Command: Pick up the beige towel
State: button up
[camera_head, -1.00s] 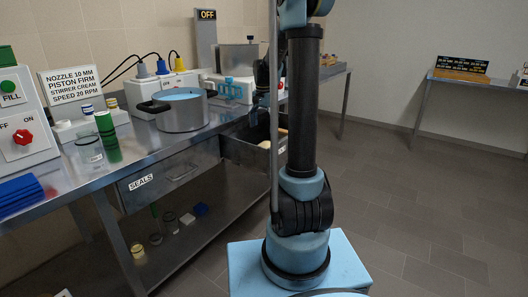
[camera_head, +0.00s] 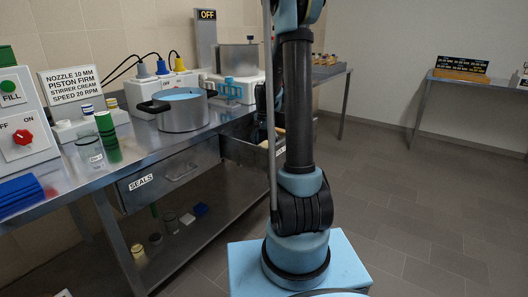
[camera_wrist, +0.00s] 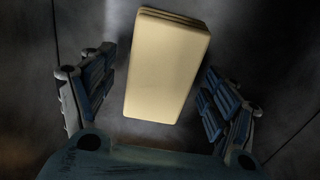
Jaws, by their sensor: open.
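The beige towel (camera_wrist: 165,68) is a folded block with layered edges at its far end. In the wrist view it lies on a dark surface, tilted slightly, between the two fingers of my open gripper (camera_wrist: 150,100). Dark gaps show between the towel and both fingers, and the jaws are empty. In the head view an open drawer (camera_head: 238,150) under the metal bench holds a small beige patch (camera_head: 279,132), mostly hidden behind my arm. My gripper is hardly visible there, low at the drawer.
The metal bench (camera_head: 150,152) carries a steel pot (camera_head: 183,112), a sign and a green cylinder near the drawer. A closed drawer labelled SEALS (camera_head: 168,172) is left of the open one. Drawer walls surround the towel. The floor at right is clear.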

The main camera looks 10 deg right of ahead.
aim_at(264, 145)
jog(key=shift+f, duration=0.15)
jog(key=c, duration=1.2)
jog(key=shift+o, duration=0.2)
notch_tip(264, 145, up, 10)
